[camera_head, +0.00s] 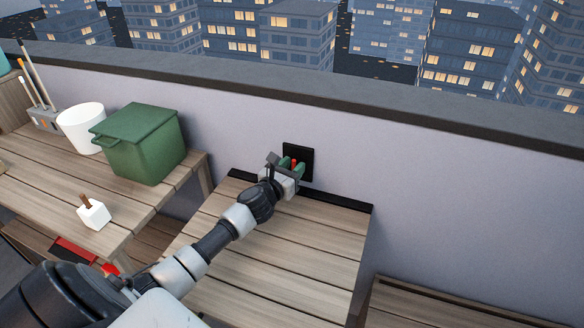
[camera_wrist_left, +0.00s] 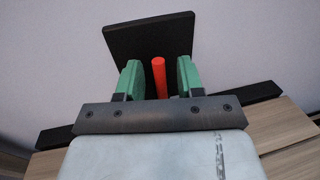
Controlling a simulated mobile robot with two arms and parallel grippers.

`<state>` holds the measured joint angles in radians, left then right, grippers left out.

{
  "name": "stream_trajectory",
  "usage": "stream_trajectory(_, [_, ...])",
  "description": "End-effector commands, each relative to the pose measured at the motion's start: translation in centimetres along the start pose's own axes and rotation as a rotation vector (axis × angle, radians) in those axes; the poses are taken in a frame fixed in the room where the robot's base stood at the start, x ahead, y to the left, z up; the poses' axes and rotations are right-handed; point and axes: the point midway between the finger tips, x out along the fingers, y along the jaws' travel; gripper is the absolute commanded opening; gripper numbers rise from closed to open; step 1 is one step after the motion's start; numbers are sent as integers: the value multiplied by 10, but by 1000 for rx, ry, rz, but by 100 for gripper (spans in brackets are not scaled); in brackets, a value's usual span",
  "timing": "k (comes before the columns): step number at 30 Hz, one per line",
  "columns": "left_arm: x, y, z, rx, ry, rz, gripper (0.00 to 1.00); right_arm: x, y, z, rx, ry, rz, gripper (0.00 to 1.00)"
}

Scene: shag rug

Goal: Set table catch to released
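The table catch is a black square plate (camera_head: 305,156) on the light wall, with a red lever (camera_head: 294,163) standing out from it. In the left wrist view the plate (camera_wrist_left: 150,38) fills the upper middle and the red lever (camera_wrist_left: 159,77) is upright. My left gripper (camera_head: 292,165) is at the lever. In the left wrist view its two green fingers (camera_wrist_left: 158,80) stand apart on either side of the lever, with a gap visible on both sides. The lever's base is hidden behind the gripper body. My right gripper is not in view.
A wooden table with a black back edge (camera_head: 343,201) lies under my left arm. To the left, another wooden table (camera_head: 150,192) carries a green lidded box (camera_head: 150,148), a white pot (camera_head: 80,127) and a white block with a brown handle (camera_head: 94,214). A dark-topped wall runs behind.

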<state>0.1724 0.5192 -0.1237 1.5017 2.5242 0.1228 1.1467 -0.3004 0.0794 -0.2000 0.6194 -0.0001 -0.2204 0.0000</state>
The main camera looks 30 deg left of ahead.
Motion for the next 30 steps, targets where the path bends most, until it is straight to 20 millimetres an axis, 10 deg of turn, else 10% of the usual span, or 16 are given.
stream_trajectory(10, [0, 0, 0, 0, 0, 0, 0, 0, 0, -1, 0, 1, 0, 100])
stream_trajectory(30, [1, -10, 4, 230, 50, 0, 0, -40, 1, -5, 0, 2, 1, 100])
